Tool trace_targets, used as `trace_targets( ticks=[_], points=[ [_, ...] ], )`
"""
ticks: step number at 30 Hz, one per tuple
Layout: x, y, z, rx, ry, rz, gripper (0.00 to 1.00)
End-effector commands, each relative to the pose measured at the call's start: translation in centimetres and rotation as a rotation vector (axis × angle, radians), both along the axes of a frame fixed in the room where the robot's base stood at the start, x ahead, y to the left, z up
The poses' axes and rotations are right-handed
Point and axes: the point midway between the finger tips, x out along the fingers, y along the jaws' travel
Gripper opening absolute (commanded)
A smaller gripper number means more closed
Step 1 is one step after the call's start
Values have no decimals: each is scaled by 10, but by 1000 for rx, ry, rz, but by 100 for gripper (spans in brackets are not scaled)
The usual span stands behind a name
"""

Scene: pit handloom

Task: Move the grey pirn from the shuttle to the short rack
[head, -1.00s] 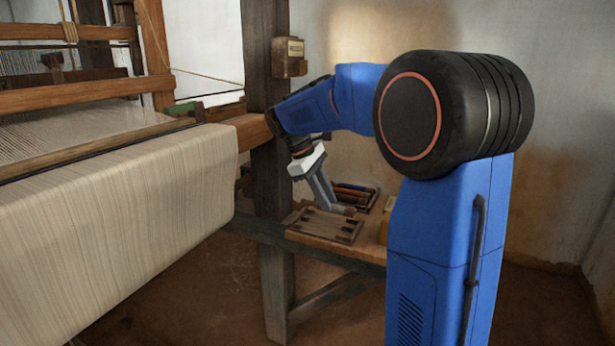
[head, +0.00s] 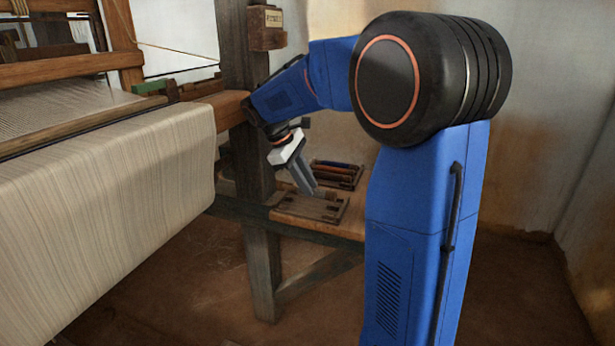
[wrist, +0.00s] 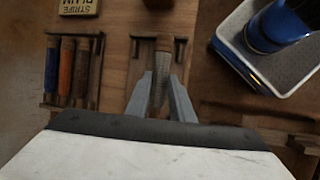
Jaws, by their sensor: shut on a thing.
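My gripper (wrist: 160,77) is shut on the grey pirn (wrist: 162,60), whose brown end points away from the wrist between the two grey fingers. In the head view my gripper (head: 309,192) reaches down over the near rack on the bench. This rack, which looks like the short rack (head: 290,211), is a low wooden frame; its dark end bar (wrist: 137,40) shows beside the pirn's brown end in the wrist view. The pirn lies along it, but I cannot tell whether it touches. I cannot make out the shuttle for certain.
A second rack (wrist: 101,45) with several blue, orange and dark pirns is at left in the wrist view. A lettered block (wrist: 78,6) lies beyond it. The cloth-covered loom beam (head: 110,190) stands left.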

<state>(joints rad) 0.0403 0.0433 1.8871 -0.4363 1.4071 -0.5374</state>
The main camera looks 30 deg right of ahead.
Motion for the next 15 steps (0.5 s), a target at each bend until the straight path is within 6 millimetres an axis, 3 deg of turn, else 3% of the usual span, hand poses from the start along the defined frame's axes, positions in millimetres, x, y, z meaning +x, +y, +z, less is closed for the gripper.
trace_targets(
  ticks=[15],
  points=[
    [0, 0, -37, 0, 2, 0, 0]
  ],
)
